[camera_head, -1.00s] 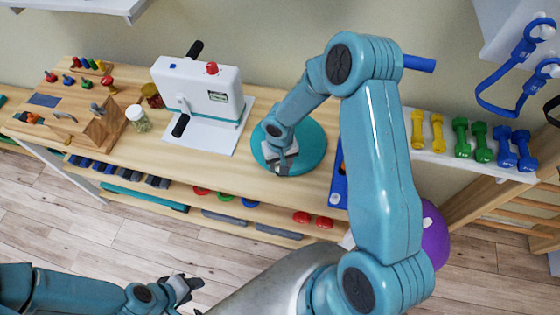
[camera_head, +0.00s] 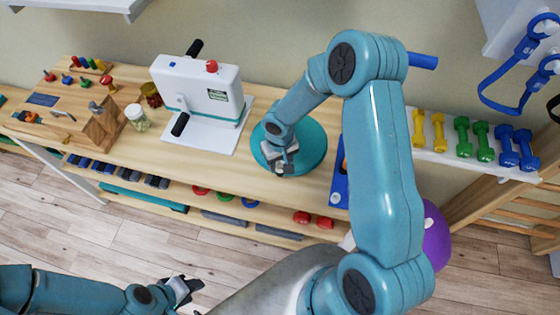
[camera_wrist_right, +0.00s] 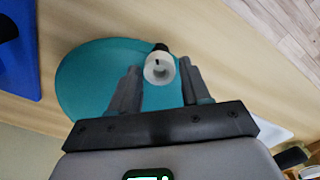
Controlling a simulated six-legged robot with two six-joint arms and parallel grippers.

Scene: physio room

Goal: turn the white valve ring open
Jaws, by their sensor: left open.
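The white valve ring (camera_wrist_right: 169,71) shows in the right wrist view over a round teal base (camera_wrist_right: 85,85), with a dark part at its far side. My right gripper (camera_wrist_right: 159,65) is open, with one finger on each side of the ring and a visible gap to each. In the head view my right gripper (camera_head: 284,166) is low over the teal base (camera_head: 316,145) on the table, and the ring is hard to make out there. My left gripper (camera_head: 184,288) is open and empty, in front of the table at the bottom of the view.
A white machine with dark handles (camera_head: 195,90) stands left of the teal base on the wooden table (camera_head: 185,158). A blue tray (camera_head: 338,185) lies right of the base. Dumbbells (camera_head: 464,138) lie at the right.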

